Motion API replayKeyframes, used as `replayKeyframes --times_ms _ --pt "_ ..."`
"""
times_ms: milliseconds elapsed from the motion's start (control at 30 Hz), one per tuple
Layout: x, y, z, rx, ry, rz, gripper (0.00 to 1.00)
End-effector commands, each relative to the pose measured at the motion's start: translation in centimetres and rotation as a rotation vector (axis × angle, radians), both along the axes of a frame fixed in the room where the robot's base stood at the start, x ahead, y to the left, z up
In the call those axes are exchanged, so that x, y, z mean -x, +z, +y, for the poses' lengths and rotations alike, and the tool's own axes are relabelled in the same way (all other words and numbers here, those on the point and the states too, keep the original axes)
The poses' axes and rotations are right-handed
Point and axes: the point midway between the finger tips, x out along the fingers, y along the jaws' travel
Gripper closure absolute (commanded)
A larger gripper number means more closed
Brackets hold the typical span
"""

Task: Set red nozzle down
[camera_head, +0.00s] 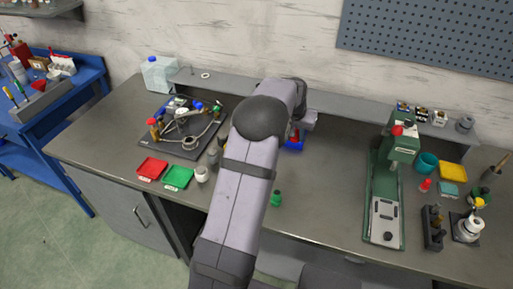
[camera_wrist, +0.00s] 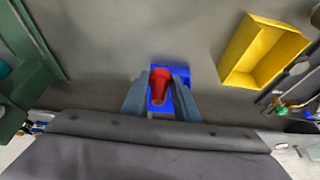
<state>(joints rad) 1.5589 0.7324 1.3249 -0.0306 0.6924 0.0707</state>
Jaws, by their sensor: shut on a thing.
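The red nozzle (camera_wrist: 160,84) is held between the two fingers of my gripper (camera_wrist: 159,90) in the wrist view. A blue tray (camera_wrist: 157,69) lies behind and around it in that view, so the nozzle is over the tray. Whether the nozzle touches the tray floor cannot be told. In the head view, the blue tray (camera_head: 293,147) shows beside my arm, with a bit of the red nozzle (camera_head: 295,135) above it. My arm hides much of that area.
A yellow tray (camera_wrist: 262,52) lies right of the blue one in the wrist view. In the head view, a red tray (camera_head: 152,169) and green tray (camera_head: 178,177) lie left of my arm. A green press (camera_head: 386,190) stands right. Bench between arm and press is mostly clear.

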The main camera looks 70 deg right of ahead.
Motion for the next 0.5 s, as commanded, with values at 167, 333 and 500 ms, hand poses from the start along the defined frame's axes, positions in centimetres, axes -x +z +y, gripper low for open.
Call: replayKeyframes --times_ms 167,333,500 --pt "-7.4 0.0 0.4 0.001 0.122 0.0 0.97" --pt "-14.0 0.3 1.4 0.002 0.238 -0.001 0.97" --pt "-18.5 0.5 2.7 0.001 0.336 -0.001 0.97"
